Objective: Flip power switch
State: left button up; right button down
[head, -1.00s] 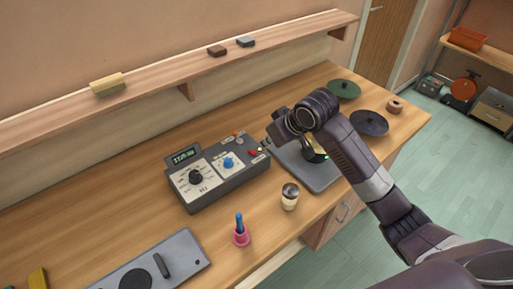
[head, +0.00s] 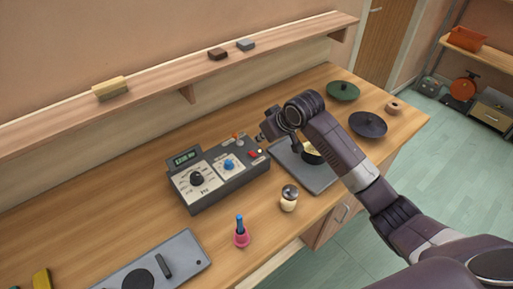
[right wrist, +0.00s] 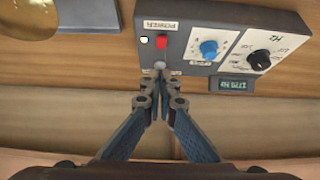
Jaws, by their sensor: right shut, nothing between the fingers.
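A grey control box (head: 232,184) stands on the bench with a lit display (head: 184,159), a black dial (head: 197,178) and a blue knob (head: 228,165). A small red switch (head: 252,154) sits at its right end. In the right wrist view the red switch (right wrist: 161,42) is beside the POWER label (right wrist: 158,26), with a small pale light (right wrist: 144,40) next to it. My right gripper (right wrist: 160,88) is shut and empty, its tips close to the box's edge, by a grey toggle (right wrist: 160,65). I cannot tell whether they touch. My left gripper is not in view.
A grey plate (head: 318,181) with a brass bowl (head: 312,155) lies right of the box, under my arm. Dark discs (head: 368,125) lie at the far right. A shelf (head: 150,104) runs behind.

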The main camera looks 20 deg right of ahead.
aim_at(252, 153)
jog(key=p+x, duration=0.1)
jog(key=x, duration=0.3)
jog(key=shift+w+f, duration=0.1)
jog(key=shift+w, duration=0.05)
jog(key=f, duration=0.1)
jog(key=f+p, duration=0.1)
jog(key=f, duration=0.1)
jog(key=shift+s+f+p, duration=0.15)
jog(key=shift+s+p, duration=0.1)
jog(key=shift+p, duration=0.1)
jog(key=shift+s+d+f, duration=0.1)
jog(key=shift+f, duration=0.35)
